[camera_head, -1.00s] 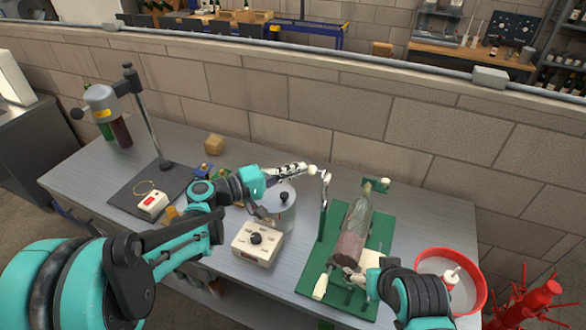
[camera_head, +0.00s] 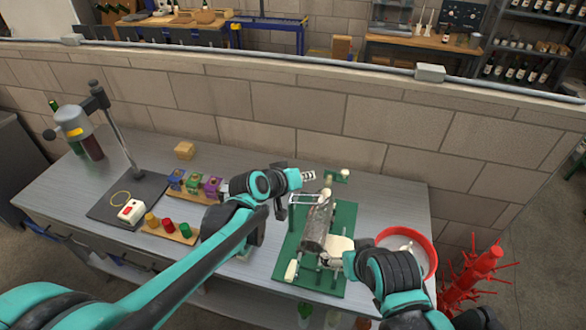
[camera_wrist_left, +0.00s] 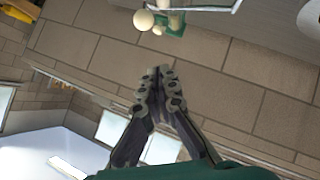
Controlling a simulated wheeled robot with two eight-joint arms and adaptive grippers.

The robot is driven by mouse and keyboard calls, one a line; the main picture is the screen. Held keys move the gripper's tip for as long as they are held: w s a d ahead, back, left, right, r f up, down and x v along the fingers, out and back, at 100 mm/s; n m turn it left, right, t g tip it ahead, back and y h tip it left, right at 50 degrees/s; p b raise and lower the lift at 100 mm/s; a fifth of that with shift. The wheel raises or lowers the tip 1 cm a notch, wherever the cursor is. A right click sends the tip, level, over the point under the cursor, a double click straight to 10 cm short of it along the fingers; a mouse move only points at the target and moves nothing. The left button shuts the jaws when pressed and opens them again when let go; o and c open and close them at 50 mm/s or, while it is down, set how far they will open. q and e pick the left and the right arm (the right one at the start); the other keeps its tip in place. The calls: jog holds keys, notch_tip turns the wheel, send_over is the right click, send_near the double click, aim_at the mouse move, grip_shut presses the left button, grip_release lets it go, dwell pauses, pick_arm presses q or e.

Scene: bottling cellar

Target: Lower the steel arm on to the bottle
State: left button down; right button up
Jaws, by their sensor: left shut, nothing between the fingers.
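The glass bottle (camera_head: 316,229) lies on its side on the green board (camera_head: 342,222), neck toward the wall. The steel arm (camera_head: 305,196) spans from its post at the board's left over the bottle's upper part; I cannot tell if it touches the glass. My left gripper (camera_head: 309,175) is shut and empty, just beyond the steel arm and left of the bottle's neck end. In the left wrist view its fingertips (camera_wrist_left: 158,80) are together. My right gripper (camera_head: 328,259) is at the bottle's near end; its fingers are too small to read.
A red-rimmed bowl (camera_head: 431,245) stands right of the board. Coloured blocks (camera_head: 195,184) and a rack of coloured knobs (camera_head: 168,226) lie left of my left arm. A stand with a grey head (camera_head: 74,121) is at the far left. The wall runs behind the table.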

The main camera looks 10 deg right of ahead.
aim_at(330, 192)
pick_arm(q)
jog(key=s+d+f+m+y+b, duration=0.1)
jog(key=d, duration=0.1)
jog(key=s+d+f+m+y, duration=0.1)
jog(key=d+f+y, duration=0.1)
jog(key=d+f+m+t+y+b, duration=0.1)
jog(key=d+f, duration=0.1)
jog(key=shift+s+b, duration=0.3)
jog(key=shift+s, duration=0.1)
jog(key=shift+s+d+f+t+y, duration=0.15)
jog(key=shift+s+f+t+y, duration=0.15)
jog(key=shift+s+d+f+m+y+b, duration=0.15)
jog(key=shift+f+m+y+b, duration=0.2)
jog(key=shift+b, duration=0.15)
jog(key=shift+d+f, duration=0.15)
jog(key=shift+f, duration=0.1)
jog(key=shift+w+d+f+b, duration=0.2)
jog(key=shift+d+f+b, duration=0.1)
jog(key=shift+f, duration=0.05)
jog(key=shift+w+d+f, duration=0.15)
jog(key=shift+w+f, duration=0.05)
jog(key=shift+w, duration=0.05)
jog(key=shift+s+a+r, duration=0.2)
jog(key=shift+s, duration=0.05)
jog(key=shift+w+d+f, duration=0.1)
